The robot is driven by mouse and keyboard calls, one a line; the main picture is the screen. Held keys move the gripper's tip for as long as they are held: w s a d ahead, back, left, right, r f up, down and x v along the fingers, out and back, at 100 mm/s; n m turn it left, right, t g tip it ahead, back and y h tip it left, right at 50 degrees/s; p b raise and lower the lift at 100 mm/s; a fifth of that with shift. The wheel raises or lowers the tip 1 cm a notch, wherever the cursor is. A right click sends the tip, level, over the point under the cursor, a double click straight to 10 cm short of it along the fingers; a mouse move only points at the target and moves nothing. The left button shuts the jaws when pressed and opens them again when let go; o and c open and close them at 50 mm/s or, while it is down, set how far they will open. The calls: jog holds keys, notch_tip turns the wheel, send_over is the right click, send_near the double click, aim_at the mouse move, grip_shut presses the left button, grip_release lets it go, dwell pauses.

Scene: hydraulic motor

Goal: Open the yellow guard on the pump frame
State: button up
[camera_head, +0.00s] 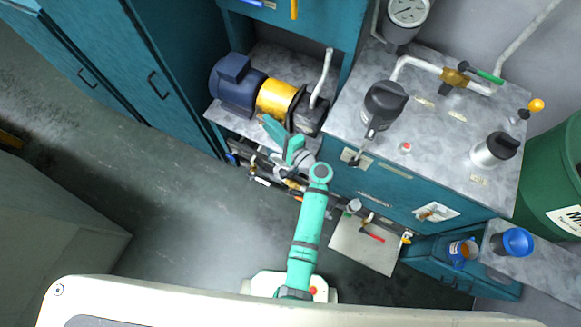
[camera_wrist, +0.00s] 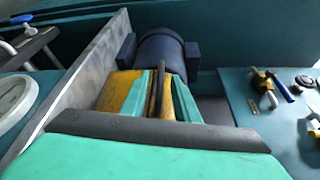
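The yellow guard (camera_head: 276,98) lies between the dark blue motor (camera_head: 236,82) and the dark pump body (camera_head: 308,114) on the grey shelf, and it looks closed. My gripper (camera_head: 280,130) is at the front edge of the guard, with its green fingers apart. In the wrist view the guard (camera_wrist: 119,90) lies under and beside my gripper (camera_wrist: 162,92). A narrow dark bar (camera_wrist: 159,88) shows between the fingers; I cannot tell whether they touch it. The motor (camera_wrist: 160,52) is beyond the guard. Part of the guard is hidden by the fingers.
A grey countertop (camera_head: 435,125) with a black-topped canister (camera_head: 384,104) and valve pipe is at right. Teal cabinets (camera_head: 150,70) stand at left. Several tools lie on the rack below the shelf. The floor (camera_head: 190,215) at left is clear.

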jog(key=f+v, duration=0.1)
jog(key=v, duration=0.8)
jog(key=s+d+f+h, duration=0.1)
jog(key=s+f+h, duration=0.2)
jog(key=s, duration=0.3)
jog(key=s+d+f+n+h, duration=0.1)
jog(key=s+d+f+h, duration=0.1)
jog(key=s+f+h, duration=0.2)
jog(key=shift+s+d+f+n+g, duration=0.35)
jog(key=shift+s+f, duration=0.4)
jog(key=shift+s, duration=0.9)
jog(key=shift+a, duration=0.1)
